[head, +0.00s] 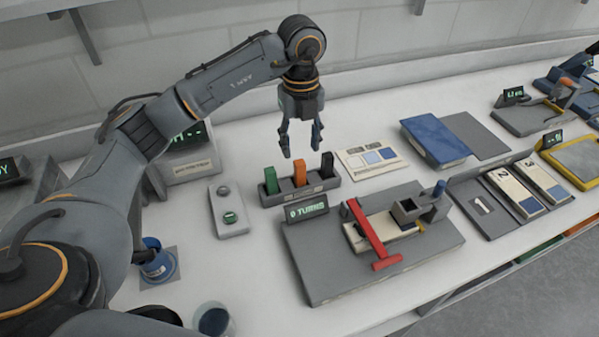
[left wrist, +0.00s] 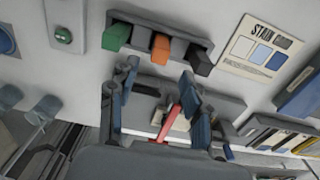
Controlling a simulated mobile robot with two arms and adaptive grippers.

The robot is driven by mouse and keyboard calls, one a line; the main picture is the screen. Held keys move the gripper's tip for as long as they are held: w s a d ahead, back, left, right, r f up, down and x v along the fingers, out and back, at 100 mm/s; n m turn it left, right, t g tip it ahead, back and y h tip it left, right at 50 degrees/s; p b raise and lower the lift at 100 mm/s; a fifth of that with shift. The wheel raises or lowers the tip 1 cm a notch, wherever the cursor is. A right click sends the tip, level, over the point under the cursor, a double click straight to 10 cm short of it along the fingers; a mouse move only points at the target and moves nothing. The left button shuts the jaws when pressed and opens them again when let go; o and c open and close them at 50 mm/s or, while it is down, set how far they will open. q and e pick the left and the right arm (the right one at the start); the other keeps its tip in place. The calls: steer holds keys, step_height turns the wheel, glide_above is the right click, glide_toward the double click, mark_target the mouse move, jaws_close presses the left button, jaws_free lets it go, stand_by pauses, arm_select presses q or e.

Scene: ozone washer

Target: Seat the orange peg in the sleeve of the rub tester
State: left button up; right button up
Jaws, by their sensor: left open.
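The orange peg (head: 299,172) stands upright in the middle of a grey rack (head: 325,191), between a green peg (head: 270,180) and a black peg (head: 327,165). In the left wrist view the orange peg (left wrist: 159,48) shows beyond my fingertips. The rub tester (head: 310,268) is a grey plate with a red bar (head: 370,232), and a square hollow sleeve (head: 407,208) on its right half. My left gripper (head: 302,152) is open and empty, pointing down above and behind the rack, apart from the pegs. My right gripper is not in view.
A "0 TURNS" display (head: 306,208) stands between rack and tester. A stain card (head: 370,157) lies right of the rack, a button box (head: 229,211) left of it. A blue cup (head: 155,262) and a glass (head: 213,320) stand at front left. A blue pad (head: 435,138) lies at back right.

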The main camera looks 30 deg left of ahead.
mark_target(300, 162)
arm_select(q)
step_height(300, 162, down, 2)
steer(key=shift+w+f, duration=0.1)
step_height(300, 162, down, 4)
steer(key=shift+a+r+p, duration=0.15)
steer(key=shift+r+p, duration=0.1)
steer(key=shift+p, duration=0.85)
steer(key=shift+f, duration=0.6)
jaws_close()
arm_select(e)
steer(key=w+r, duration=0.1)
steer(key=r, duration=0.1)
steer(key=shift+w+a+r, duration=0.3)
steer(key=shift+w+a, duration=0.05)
